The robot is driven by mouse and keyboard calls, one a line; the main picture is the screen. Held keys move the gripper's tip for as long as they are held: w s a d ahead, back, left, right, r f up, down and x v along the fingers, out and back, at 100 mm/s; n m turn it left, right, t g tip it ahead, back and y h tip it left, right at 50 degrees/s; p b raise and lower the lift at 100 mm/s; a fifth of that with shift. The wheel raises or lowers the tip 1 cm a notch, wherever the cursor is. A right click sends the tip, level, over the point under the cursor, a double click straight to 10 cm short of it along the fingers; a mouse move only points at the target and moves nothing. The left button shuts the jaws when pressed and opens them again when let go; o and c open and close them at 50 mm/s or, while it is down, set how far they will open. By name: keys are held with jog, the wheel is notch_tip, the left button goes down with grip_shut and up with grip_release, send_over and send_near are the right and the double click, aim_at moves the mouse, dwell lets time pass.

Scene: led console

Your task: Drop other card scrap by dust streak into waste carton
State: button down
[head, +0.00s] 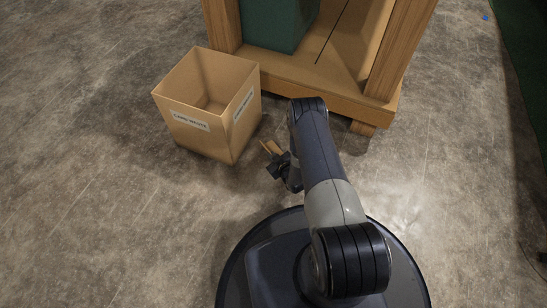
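The waste carton (203,138) is an open-topped brown box with white labels reading "CARD WASTE". It stands upright on the floor at the upper left, and its visible inside looks empty. My gripper (275,162) is small and dark in this view, just right of the carton and outside it. A small tan piece, which looks like a card scrap (271,147), sticks out from between its fingertips toward the carton. The gripper appears shut on it, though the fingers are partly hidden. I cannot make out a dust streak for certain on the mottled floor.
A wooden stand (275,68) with thick legs and a low shelf is behind the carton, with a green box (272,25) on the shelf. A tiny blue thing (485,17) lies at the upper right, near a dark green edge. The left floor is clear.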

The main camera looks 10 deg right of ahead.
notch_tip(320, 180, up, 8)
jog(key=p, duration=0.3)
